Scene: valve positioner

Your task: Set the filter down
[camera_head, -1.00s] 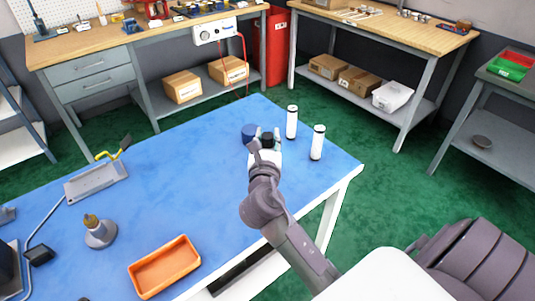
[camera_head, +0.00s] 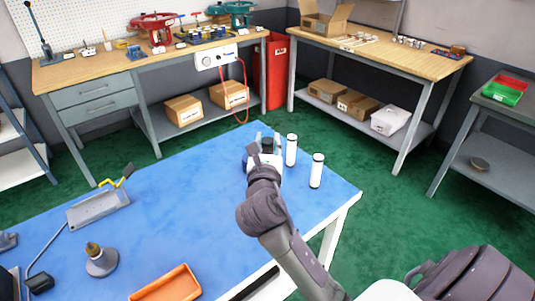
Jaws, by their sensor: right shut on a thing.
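My right gripper (camera_head: 267,141) is over the far right part of the blue table, just left of two white cylinders. It is shut on the filter (camera_head: 267,146), of which a dark top shows between the fingers. The fingers and wrist hide most of its body, so I cannot tell whether it touches the table. A blue round thing (camera_head: 246,160) is mostly hidden behind the gripper. My left gripper is not in view.
The blue table (camera_head: 190,195) has clear room in its middle. The table's right edge is close to the near cylinder.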

